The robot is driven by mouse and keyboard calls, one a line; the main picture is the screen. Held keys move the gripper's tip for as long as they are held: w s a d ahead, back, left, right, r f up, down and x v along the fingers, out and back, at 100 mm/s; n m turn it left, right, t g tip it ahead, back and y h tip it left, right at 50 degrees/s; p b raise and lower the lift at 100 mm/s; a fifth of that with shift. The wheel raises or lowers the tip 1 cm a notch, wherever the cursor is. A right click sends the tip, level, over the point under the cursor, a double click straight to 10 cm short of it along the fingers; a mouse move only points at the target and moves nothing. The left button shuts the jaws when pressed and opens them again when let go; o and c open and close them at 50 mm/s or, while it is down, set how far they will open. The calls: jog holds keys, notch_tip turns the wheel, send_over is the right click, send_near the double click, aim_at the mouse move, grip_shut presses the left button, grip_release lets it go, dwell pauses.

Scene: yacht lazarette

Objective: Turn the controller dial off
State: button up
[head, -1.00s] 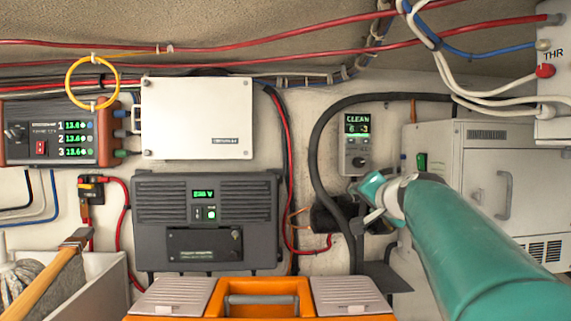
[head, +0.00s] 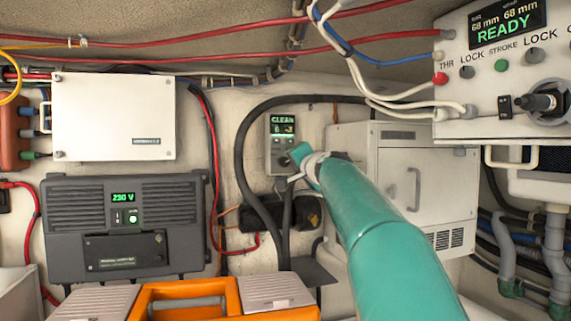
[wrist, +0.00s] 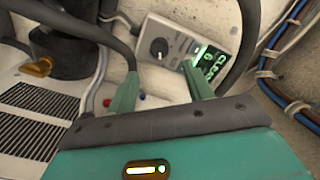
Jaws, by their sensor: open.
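The controller (head: 274,130) is a small grey box on the back wall with a green-lit display reading CLEAN. Its round dark dial sits below the display; the wrist view shows this dial (wrist: 159,48) with a pale pointer mark. My gripper (wrist: 159,72) is open and empty, its two teal fingers spread below the dial in the wrist picture. The right fingertip overlaps the display's edge; I cannot tell whether it touches. In the head view my gripper (head: 299,162) is at the controller's lower right and partly covers the dial area.
A thick black hose (head: 243,150) loops left of the controller. A pale cabinet (head: 425,180) stands to its right. A dark grey 230 V unit (head: 125,230) and a white box (head: 114,117) are on the left. An orange toolbox (head: 240,300) is below. A READY panel (head: 490,75) hangs upper right.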

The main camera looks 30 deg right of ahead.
aim_at(285, 162)
jog(key=x, duration=0.8)
jog(key=shift+w, duration=0.15)
jog(key=c, duration=1)
